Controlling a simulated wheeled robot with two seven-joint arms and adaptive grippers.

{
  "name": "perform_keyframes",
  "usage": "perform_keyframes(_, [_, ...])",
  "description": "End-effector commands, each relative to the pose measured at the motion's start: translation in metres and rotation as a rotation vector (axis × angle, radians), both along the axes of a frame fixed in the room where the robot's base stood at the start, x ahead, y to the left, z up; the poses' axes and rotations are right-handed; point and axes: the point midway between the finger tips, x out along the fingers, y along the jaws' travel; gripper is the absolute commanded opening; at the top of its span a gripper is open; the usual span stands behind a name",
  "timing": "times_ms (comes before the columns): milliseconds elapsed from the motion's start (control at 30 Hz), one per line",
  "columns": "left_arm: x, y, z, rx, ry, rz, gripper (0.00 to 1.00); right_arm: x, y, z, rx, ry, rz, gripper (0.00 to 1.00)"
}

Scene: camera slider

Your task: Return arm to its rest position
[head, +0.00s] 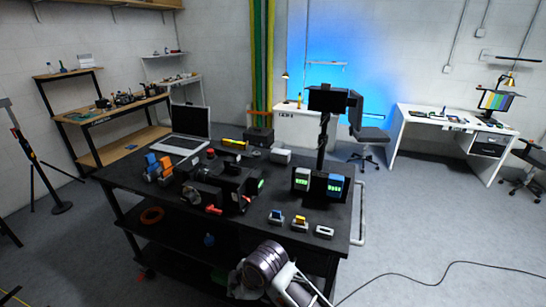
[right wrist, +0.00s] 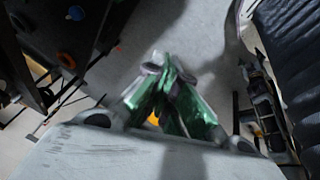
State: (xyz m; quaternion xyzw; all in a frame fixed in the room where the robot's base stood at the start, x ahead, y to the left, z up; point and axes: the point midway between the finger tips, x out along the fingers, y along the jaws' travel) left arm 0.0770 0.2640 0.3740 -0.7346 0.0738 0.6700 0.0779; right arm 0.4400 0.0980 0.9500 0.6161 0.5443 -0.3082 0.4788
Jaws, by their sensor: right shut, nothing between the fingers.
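My right gripper (right wrist: 163,72) shows in the right wrist view with its green-sided fingers together and nothing between them. It hangs over the grey floor, clear of the table. In the head view my right arm comes in at the bottom centre, folded in front of the black table's (head: 262,222) near edge. I cannot make out the fingertips there. The camera slider rig (head: 230,188) stands on the table, away from my right arm. My left gripper is not in view.
A laptop (head: 187,140), a camera on a post (head: 328,99), two devices with green displays (head: 335,186) and several small blocks stand on the table. An office chair (head: 372,136) is behind it. A cable (head: 420,272) lies on the floor at right, which is otherwise open.

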Motion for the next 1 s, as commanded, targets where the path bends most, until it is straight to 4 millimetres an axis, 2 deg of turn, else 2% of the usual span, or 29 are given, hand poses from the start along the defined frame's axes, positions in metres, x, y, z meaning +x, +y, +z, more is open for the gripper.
perform_keyframes(267, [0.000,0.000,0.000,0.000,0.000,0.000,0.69,-0.007,-0.038,-0.007,0.074,0.076,-0.238,0.00])
perform_keyframes(567, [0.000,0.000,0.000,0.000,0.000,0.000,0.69,-0.017,-0.090,-0.017,0.126,0.149,-0.508,0.00])
perform_keyframes(1000, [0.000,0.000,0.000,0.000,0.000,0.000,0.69,-0.045,-0.182,-0.036,0.151,0.226,-0.914,0.00])
